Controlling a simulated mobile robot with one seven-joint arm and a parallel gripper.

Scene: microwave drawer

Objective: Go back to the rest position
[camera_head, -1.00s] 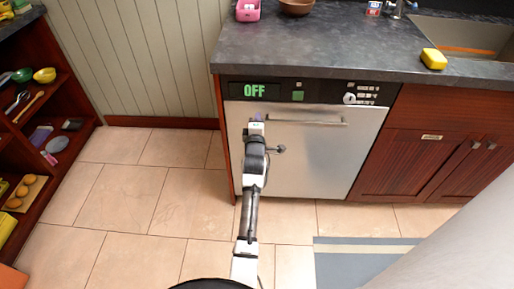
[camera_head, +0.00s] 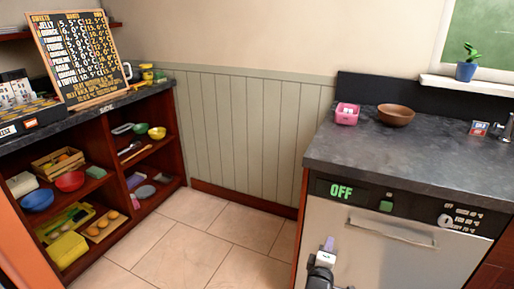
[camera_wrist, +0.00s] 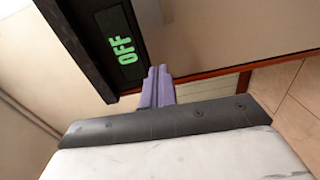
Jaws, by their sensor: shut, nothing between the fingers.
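My gripper (camera_head: 329,243) is at the lower middle of the head view, in front of the upper left part of the closed steel microwave drawer (camera_head: 350,225). In the wrist view my gripper's purple fingers (camera_wrist: 158,75) are together with nothing between them. The control panel (camera_head: 420,208) above the drawer front reads OFF in green; the OFF display (camera_wrist: 125,45) also shows in the wrist view, just left of the fingers. I cannot tell whether the fingers touch the appliance. Most of my arm is below the head view.
The dark countertop (camera_head: 425,150) above the drawer holds a pink container (camera_head: 347,114) and a brown bowl (camera_head: 396,115). A shelf unit (camera_head: 100,205) with bowls and food stands at the left. Tiled floor (camera_head: 215,235) between them is clear.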

